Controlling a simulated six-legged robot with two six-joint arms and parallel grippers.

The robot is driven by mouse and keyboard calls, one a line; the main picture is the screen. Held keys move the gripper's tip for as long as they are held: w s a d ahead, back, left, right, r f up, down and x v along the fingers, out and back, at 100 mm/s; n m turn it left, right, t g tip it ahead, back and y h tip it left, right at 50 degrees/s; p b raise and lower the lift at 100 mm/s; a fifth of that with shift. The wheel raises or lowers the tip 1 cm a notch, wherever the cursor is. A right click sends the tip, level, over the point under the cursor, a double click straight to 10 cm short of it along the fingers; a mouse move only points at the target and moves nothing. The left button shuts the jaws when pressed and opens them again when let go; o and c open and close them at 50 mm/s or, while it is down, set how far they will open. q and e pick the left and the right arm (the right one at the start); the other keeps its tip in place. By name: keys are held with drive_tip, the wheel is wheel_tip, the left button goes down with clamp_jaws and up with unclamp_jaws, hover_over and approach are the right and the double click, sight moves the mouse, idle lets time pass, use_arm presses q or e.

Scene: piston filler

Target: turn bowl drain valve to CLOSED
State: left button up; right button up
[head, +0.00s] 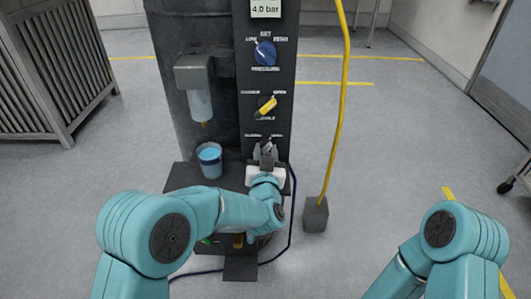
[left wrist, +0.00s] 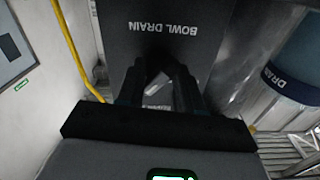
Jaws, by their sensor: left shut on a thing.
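The bowl drain valve's small grey handle (head: 267,145) is the lowest control on the dark panel, largely hidden by my left gripper (head: 267,158). The gripper is shut on this handle at the panel face. In the left wrist view the panel carries an upside-down "BOWL DRAIN" label (left wrist: 162,28). The dark fingers (left wrist: 160,95) reach toward the panel there, with a little grey between them. The handle's exact angle and its position marks cannot be read. My right gripper is out of view; only its arm shows at lower right.
Above are a yellow handle (head: 267,105) and a blue knob (head: 265,53). A blue-topped bucket (head: 209,161) stands left of my gripper; a "DRAIN" container (left wrist: 290,75) shows in the wrist view. A yellow hose (head: 340,120) hangs to a grey block (head: 316,214) at right.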

use_arm(q)
drive_tip(key=shift+f+n+b, duration=0.1)
drive_tip(key=shift+n+b, duration=0.2)
drive_tip(key=shift+b, duration=0.2)
drive_tip(key=n+b, duration=1.1)
drive_tip(key=b, duration=0.2)
drive_tip(key=n+b, duration=0.4)
drive_tip(key=n, duration=0.1)
drive_tip(key=shift+o, duration=0.4)
drive_tip(key=shift+r+n+b, duration=0.2)
drive_tip(key=shift+n+b, duration=0.3)
drive_tip(key=shift+n, duration=0.2)
